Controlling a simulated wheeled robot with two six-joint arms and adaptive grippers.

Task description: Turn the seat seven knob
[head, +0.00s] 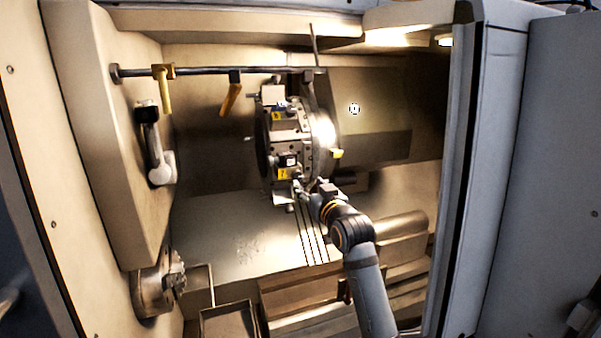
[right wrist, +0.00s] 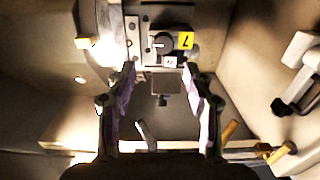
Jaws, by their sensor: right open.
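The turret (head: 323,130) carries several tool seats around its face. In the right wrist view, a yellow label (right wrist: 186,41) bears a mark that looks like an upside-down 7. Beside it is a dark knob-like part (right wrist: 158,43) with a pale line. A yellow-labelled seat block (head: 287,160) shows low on the turret in the head view. My right gripper (right wrist: 158,74) is open, its fingers apart on either side of a small grey block (right wrist: 166,86); contact cannot be told. In the head view my right gripper (head: 306,192) is just below the turret. My left gripper is out of view.
A chuck (head: 155,288) sits at the lower left. A horizontal bar (head: 205,71) with yellow-handled pieces (head: 165,92) crosses above. A white jointed fixture (head: 160,160) is on the left wall. The sloped bed (head: 235,235) left of my arm is mostly clear.

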